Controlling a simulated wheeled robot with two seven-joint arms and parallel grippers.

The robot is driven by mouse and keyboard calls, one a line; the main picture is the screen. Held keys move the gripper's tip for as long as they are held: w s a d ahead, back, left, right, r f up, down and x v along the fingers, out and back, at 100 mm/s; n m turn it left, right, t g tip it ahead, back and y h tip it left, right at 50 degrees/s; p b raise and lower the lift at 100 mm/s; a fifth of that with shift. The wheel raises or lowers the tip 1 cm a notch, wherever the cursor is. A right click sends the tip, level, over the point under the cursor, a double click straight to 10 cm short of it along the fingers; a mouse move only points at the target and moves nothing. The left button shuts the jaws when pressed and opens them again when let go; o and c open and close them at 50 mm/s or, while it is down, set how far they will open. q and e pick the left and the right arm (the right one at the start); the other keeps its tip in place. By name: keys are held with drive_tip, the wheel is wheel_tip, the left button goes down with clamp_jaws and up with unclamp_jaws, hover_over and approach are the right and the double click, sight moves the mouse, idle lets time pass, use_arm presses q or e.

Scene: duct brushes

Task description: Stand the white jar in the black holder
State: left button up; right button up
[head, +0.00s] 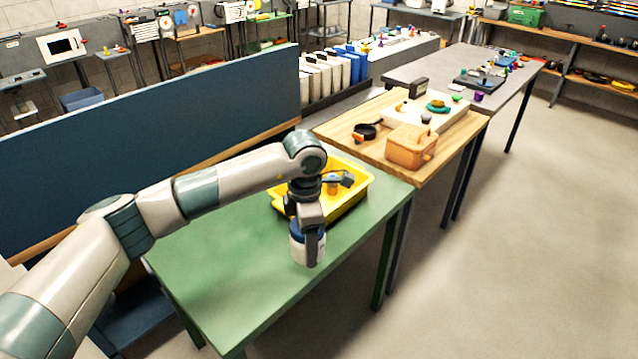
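My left gripper (312,250) points down over the green table, near its right edge. Its fingers are around a white jar (298,249) with a blue top, which looks upright. The near finger covers part of the jar, and I cannot tell whether its base touches the table. I cannot make out a black holder for certain; my arm and gripper hide part of the table and tray. My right gripper is not in view.
A yellow tray (362,190) with a few items stands behind my gripper on the green table (230,285). The table's front left is clear. A blue panel (130,145) runs along its back. A wooden table (345,128) with an orange basket (408,150) stands beyond.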

use_arm(q)
drive_tip(key=shift+s+a+r+m, duration=0.35)
drive_tip(key=shift+s+a+m, duration=0.2)
drive_tip(key=shift+m, duration=0.45)
drive_tip(key=s+a+r+m, duration=0.2)
drive_tip(key=s+a+m, duration=0.3)
drive_tip(key=s+m, duration=0.3)
drive_tip(key=s+a+r+m, duration=0.3)
drive_tip(key=s+a+m, duration=0.3)
drive_tip(key=m, duration=0.5)
drive_tip(key=shift+s+m, duration=0.4)
drive_tip(key=shift+s, duration=0.65)
drive_tip(key=shift+a, duration=0.1)
